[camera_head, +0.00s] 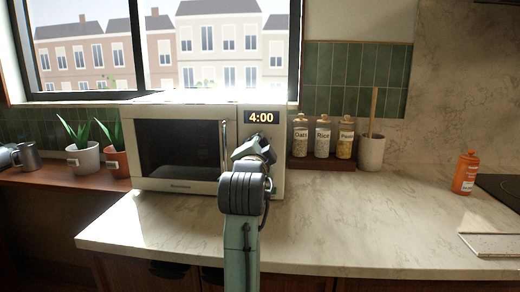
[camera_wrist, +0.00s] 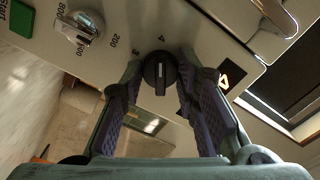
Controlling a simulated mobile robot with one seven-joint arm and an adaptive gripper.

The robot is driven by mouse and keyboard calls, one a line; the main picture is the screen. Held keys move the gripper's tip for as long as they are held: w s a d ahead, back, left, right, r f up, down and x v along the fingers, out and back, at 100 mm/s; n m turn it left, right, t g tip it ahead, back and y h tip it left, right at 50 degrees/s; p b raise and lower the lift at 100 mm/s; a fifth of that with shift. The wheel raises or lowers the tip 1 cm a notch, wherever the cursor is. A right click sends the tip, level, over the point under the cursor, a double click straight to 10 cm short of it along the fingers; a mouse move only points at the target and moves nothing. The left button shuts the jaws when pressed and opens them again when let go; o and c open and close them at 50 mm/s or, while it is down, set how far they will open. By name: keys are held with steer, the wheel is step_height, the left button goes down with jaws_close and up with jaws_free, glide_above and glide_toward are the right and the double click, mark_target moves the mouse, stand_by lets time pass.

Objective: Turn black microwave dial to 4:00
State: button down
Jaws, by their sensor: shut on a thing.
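The white microwave (camera_head: 183,150) stands on the counter at the left of the head view, and its display (camera_head: 262,117) reads 4:00. In the wrist view the black dial (camera_wrist: 160,68) sits on the microwave's pale front panel, with small printed numbers around it. My gripper (camera_wrist: 160,80) has its two purple-grey fingers on either side of the dial and is shut on it. In the head view my gripper (camera_head: 250,148) is at the microwave's control panel, below the display, and my arm hides the dial.
A silver knob (camera_wrist: 80,30) and a green start button (camera_wrist: 20,17) are on the same panel. Labelled jars (camera_head: 322,138) stand right of the microwave, potted plants (camera_head: 84,158) left. An orange bottle (camera_head: 465,175) stands far right. The middle counter (camera_head: 360,220) is clear.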

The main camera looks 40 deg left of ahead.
steer(key=shift+m, duration=0.3)
steer(key=c, duration=1.2)
jaws_free()
steer(key=v, duration=1.2)
